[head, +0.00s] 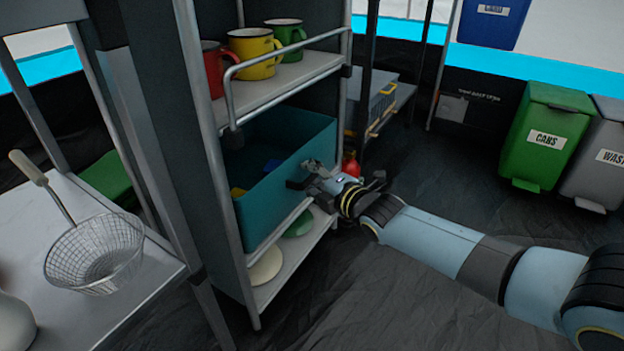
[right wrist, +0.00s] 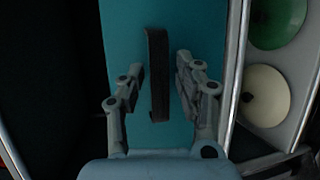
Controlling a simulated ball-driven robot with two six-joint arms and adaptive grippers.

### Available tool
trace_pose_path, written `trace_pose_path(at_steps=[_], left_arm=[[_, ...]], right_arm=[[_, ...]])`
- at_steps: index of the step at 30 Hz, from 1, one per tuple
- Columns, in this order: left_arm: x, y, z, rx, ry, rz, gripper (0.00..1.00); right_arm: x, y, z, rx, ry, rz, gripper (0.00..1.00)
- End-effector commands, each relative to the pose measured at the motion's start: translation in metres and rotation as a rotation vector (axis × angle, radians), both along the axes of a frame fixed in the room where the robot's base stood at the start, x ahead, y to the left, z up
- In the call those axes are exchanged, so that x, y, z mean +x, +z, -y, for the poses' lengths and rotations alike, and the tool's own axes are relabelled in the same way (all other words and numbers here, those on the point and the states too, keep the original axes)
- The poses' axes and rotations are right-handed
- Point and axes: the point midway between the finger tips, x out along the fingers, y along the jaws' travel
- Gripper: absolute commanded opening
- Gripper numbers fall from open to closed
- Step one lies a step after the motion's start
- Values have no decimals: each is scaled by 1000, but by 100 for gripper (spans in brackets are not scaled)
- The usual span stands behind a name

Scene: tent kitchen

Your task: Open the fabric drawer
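The fabric drawer (head: 270,198) is a teal open-topped box on the middle level of a metal shelf rack. A blue and a yellow thing show inside it. Its front also fills the middle of the right wrist view (right wrist: 120,35). A dark strap handle (right wrist: 157,70) runs upright in that view on the drawer front. My right gripper (head: 310,177) is at the drawer front. In the right wrist view its two fingers (right wrist: 160,85) are open, one on each side of the handle, with gaps visible. I cannot tell how deep the fingertips reach. My left gripper is not in view.
Red, yellow and green mugs (head: 254,47) stand on the shelf above, behind a metal rail (head: 285,52). Plates (head: 266,266) lie on the shelf below. A table (head: 25,225) with a wire strainer (head: 95,255) is at left. The floor (head: 410,310) in front is clear.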

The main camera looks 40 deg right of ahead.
Motion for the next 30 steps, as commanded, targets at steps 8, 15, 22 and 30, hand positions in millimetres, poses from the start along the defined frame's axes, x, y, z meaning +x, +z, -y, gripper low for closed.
trace_pose_path(at_steps=[8, 15, 22, 30], left_arm=[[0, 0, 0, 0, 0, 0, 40], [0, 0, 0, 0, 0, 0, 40], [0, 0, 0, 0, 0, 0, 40], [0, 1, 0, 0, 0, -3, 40]], right_arm=[[0, 0, 0, 0, 0, 0, 25], [0, 0, 0, 0, 0, 0, 0], [0, 0, 0, -1, 0, 1, 0], [-1, 1, 0, -2, 0, 1, 0]])
